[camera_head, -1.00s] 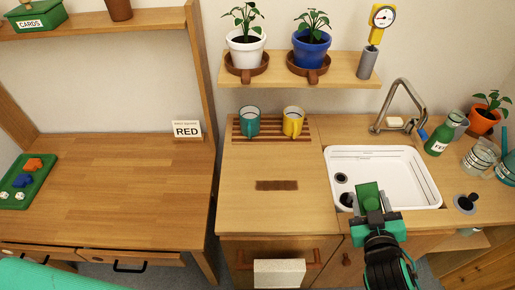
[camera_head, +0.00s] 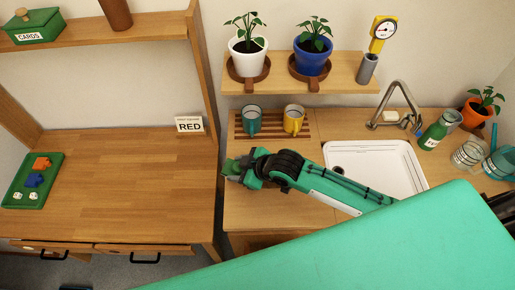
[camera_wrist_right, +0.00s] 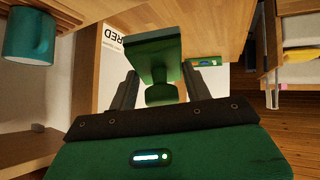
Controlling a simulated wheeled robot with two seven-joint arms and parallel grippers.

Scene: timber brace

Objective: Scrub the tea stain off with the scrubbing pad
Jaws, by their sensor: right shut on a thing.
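My right gripper (camera_head: 238,174) is shut on the green scrubbing pad (camera_head: 231,165), over the left part of the wooden counter (camera_head: 245,212). In the right wrist view the pad (camera_wrist_right: 152,48) is a green block with a knob-like grip between the dark fingers. I cannot tell whether the pad touches the counter. The brown tea stain is hidden in the head view, behind my right forearm and gripper. My left gripper is not in view.
A teal mug (camera_head: 251,121) and a yellow mug (camera_head: 293,120) stand on a slatted rack (camera_head: 272,130) behind my gripper. The white sink (camera_head: 385,162) is to the right. A desk (camera_head: 120,180) with a green tray (camera_head: 33,180) lies left, across a gap.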

